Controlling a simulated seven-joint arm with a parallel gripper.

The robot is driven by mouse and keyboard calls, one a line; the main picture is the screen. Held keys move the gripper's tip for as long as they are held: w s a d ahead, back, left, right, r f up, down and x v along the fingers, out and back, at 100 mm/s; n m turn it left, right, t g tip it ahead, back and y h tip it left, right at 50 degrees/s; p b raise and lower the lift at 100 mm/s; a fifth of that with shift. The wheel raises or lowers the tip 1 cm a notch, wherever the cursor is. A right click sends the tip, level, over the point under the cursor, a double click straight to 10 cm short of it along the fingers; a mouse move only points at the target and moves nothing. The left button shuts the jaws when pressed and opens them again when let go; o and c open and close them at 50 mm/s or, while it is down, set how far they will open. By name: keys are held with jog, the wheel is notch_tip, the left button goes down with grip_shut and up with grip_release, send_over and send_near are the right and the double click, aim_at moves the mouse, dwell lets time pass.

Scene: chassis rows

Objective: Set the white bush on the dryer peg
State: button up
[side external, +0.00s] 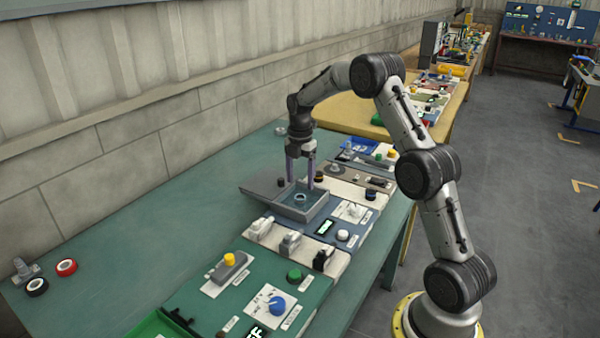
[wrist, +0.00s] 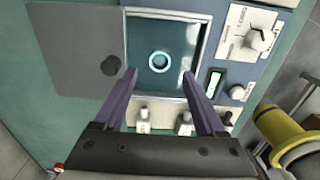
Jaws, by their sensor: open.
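A pale ring (wrist: 159,61), which looks like the white bush, lies in a square open-topped box (wrist: 199,40) with a dark teal floor. It also shows in the side view (side external: 300,197). My gripper (wrist: 159,76) is open and empty, its purple fingers pointing down over the box. In the wrist view the ring appears between and slightly beyond the fingertips. My gripper in the side view (side external: 300,184) covers part of the box. A grey upright peg (side external: 23,268) stands at the table's far left; I cannot tell whether it is the dryer peg.
A grey lid (wrist: 75,50) with a dark knob (wrist: 111,65) lies open beside the box. Panels with knobs and switches (side external: 290,243) stand close around. A black ring (side external: 37,286) and a red ring (side external: 67,267) lie near the peg.

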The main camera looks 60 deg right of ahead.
aim_at(300, 199)
jog(key=shift+f, duration=3.25)
grip_shut()
jog(key=shift+r, duration=0.15)
jog(key=shift+r, duration=1.6)
